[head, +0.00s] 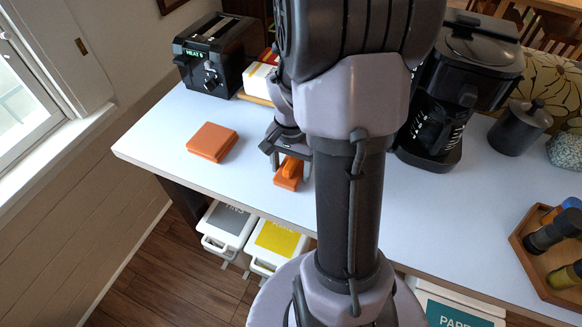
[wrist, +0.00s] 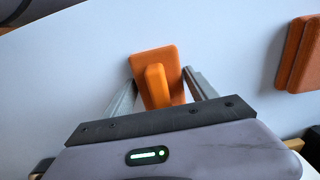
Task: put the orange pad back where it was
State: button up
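Two orange things are on the pale counter (head: 400,215). The smaller is a flat orange pad with a raised grip (head: 289,172), lying near the counter's front edge; it also shows in the wrist view (wrist: 157,62). My gripper (head: 288,158) is open over the smaller pad. Its fingers (wrist: 159,77) are spread on both sides of the raised grip, close to the pad's sides; whether they touch is unclear.
A black toaster (head: 215,55) stands at the back left, a black coffee maker (head: 460,85) right of my arm. A dark canister (head: 520,128) and wooden tray (head: 530,262) are farther right. Labelled bins (head: 275,245) sit below the front edge. The counter around the block is clear.

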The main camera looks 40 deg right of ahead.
aim_at(291, 162)
jog(key=shift+o, duration=0.4)
jog(key=shift+r+p, duration=0.35)
jog(key=shift+r, duration=0.05)
notch_tip(291, 162, up, 12)
jog(key=p, duration=0.4)
jog(key=shift+f+p, duration=0.15)
jog(key=shift+p, duration=0.25)
jog(key=s+a+r+n+t, duration=0.1)
jog(key=a+r+n+t, duration=0.15)
jog(key=a+r, duration=0.45)
jog(key=s+a+r+n+t, duration=0.2)
jog(key=a+r+n, duration=0.15)
jog(key=a, duration=0.85)
jog(key=s+a+f+n+t+y+b, duration=0.1)
jog(key=s+a+n+y+b, duration=0.1)
jog(key=s+a+n, duration=0.1)
jog(key=shift+s+a+f+b, duration=0.15)
jog(key=shift+s+a+b, duration=0.35)
jog(key=shift+a, duration=0.5)
jog(key=shift+s, duration=0.1)
